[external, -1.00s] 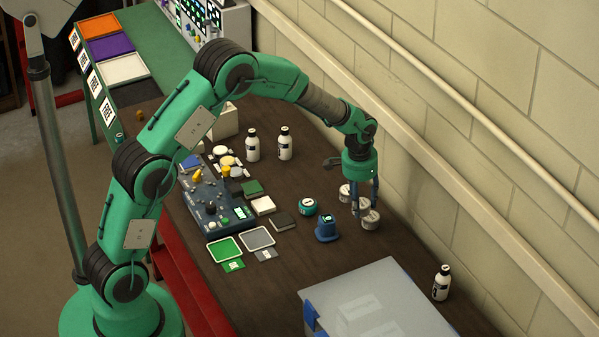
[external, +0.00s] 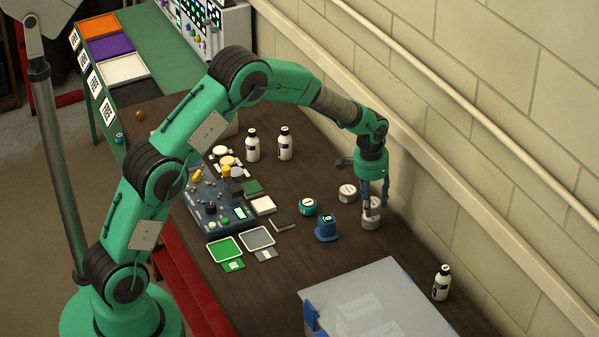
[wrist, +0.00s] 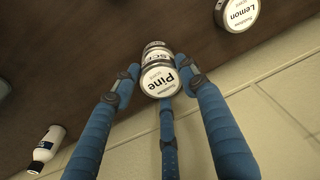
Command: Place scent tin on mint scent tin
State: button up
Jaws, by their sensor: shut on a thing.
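My gripper (external: 374,200) is shut on a grey tin with a white label reading "Pine", seen close in the wrist view (wrist: 160,80). In the external view the held pine tin (external: 372,208) is partly covered by the fingers. It is just above or touching another grey tin (external: 371,222); I cannot tell which. That lower tin also shows behind the pine tin in the wrist view (wrist: 156,50), its scent name hidden. A third tin (external: 348,194) stands to the left, labelled "Lemon" in the wrist view (wrist: 238,14).
A teal round tin (external: 307,207) and a blue device (external: 326,230) stand left of the tins. A pale-lidded case (external: 375,300) lies in front. A white bottle (external: 441,283) stands at right. The wall (external: 480,170) is close behind.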

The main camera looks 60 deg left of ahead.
jog(key=shift+f, duration=1)
jog(key=shift+f, duration=0.1)
jog(key=o, duration=1.2)
jog(key=r, duration=0.4)
jog(key=s+r, duration=0.1)
jog(key=r, duration=0.3)
jog(key=r+p, duration=0.1)
jog(key=r, duration=0.3)
jog(key=shift+s+d+r, duration=0.1)
jog(key=shift+s+d, duration=0.05)
